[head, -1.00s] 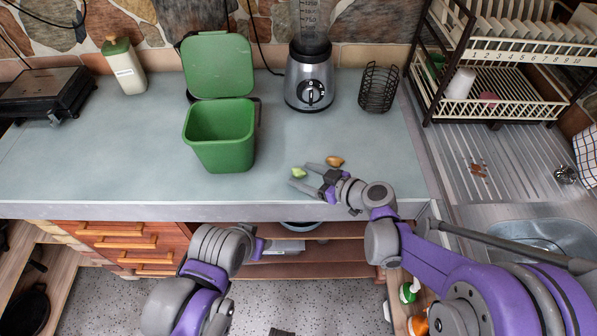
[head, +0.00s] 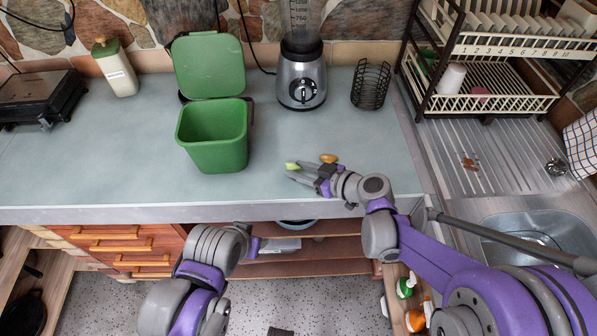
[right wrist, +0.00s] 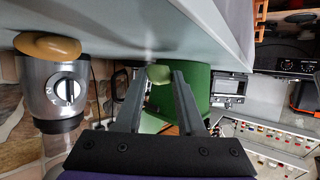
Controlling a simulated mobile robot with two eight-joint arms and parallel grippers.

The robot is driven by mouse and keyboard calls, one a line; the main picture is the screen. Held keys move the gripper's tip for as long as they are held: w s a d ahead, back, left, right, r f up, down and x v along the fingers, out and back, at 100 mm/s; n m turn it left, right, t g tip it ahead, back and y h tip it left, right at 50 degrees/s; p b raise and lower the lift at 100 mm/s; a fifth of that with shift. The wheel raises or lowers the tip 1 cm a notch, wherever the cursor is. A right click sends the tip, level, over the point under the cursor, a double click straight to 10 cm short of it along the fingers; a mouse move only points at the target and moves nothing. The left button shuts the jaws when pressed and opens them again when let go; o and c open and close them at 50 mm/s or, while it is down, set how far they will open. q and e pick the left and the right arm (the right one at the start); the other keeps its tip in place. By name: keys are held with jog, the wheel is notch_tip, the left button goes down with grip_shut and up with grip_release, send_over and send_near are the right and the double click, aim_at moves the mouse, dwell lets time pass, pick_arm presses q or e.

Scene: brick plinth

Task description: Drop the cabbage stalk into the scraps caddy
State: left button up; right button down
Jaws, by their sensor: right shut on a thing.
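The cabbage stalk is a small pale green piece (head: 291,166) at the front of the blue-grey worktop. My right gripper (head: 289,171) is shut on it, and its fingers point left. In the right wrist view the stalk (right wrist: 158,73) sits between the fingertips; I cannot tell whether it touches the worktop. The scraps caddy is a green open bin (head: 214,150) to the left of and behind the gripper, with its lid (head: 208,65) raised at the back. It also shows behind the stalk in the right wrist view (right wrist: 196,88).
A brown, egg-shaped piece (head: 328,158) lies close beside my right gripper. A blender (head: 301,80) and a black wire basket (head: 370,84) stand behind. A dish rack (head: 485,100) and sink are at right. The worktop between gripper and caddy is clear.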

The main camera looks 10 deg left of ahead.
notch_tip(320, 180, up, 8)
jog(key=p, duration=0.1)
jog(key=shift+r, duration=0.15)
